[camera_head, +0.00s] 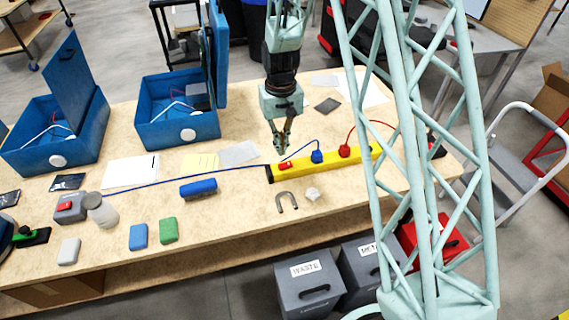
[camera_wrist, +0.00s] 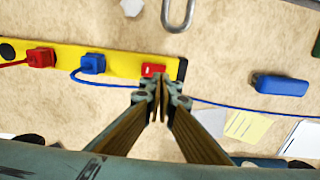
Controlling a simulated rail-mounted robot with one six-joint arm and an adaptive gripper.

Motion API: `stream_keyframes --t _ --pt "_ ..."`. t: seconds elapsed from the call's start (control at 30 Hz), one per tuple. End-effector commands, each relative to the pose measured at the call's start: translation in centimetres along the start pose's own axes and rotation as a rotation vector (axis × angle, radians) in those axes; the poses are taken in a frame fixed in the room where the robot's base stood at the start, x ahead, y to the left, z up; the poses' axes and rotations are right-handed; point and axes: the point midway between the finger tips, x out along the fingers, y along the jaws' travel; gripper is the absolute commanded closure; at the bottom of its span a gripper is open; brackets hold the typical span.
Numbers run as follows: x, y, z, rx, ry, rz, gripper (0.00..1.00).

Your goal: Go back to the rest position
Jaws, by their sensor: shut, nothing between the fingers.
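My gripper (camera_head: 283,148) is shut and empty. It hangs pointing down just above the left end of the yellow power strip (camera_head: 330,164), close to its red switch (camera_head: 285,165). In the wrist view the closed fingertips (camera_wrist: 159,100) show just beside the red switch (camera_wrist: 153,70) and the end of the yellow strip (camera_wrist: 122,63). I cannot tell whether the fingers touch the strip. A blue plug (camera_head: 317,156) and a red plug (camera_head: 345,151) sit on the strip, with cables leading off.
Two open blue cases (camera_head: 50,148) and (camera_head: 180,135) stand at the back left. Grey bins (camera_head: 308,283) stand below the front edge.

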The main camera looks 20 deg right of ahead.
Motion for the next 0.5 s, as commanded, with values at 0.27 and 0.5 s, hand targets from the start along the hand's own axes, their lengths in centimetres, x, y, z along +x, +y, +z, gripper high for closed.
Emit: stream_keyframes --t 0.27,0.5 --pt "0.0 0.0 0.0 0.000 0.000 0.000 1.00" --pt "-1.3 0.0 0.3 0.000 0.007 0.000 1.00"
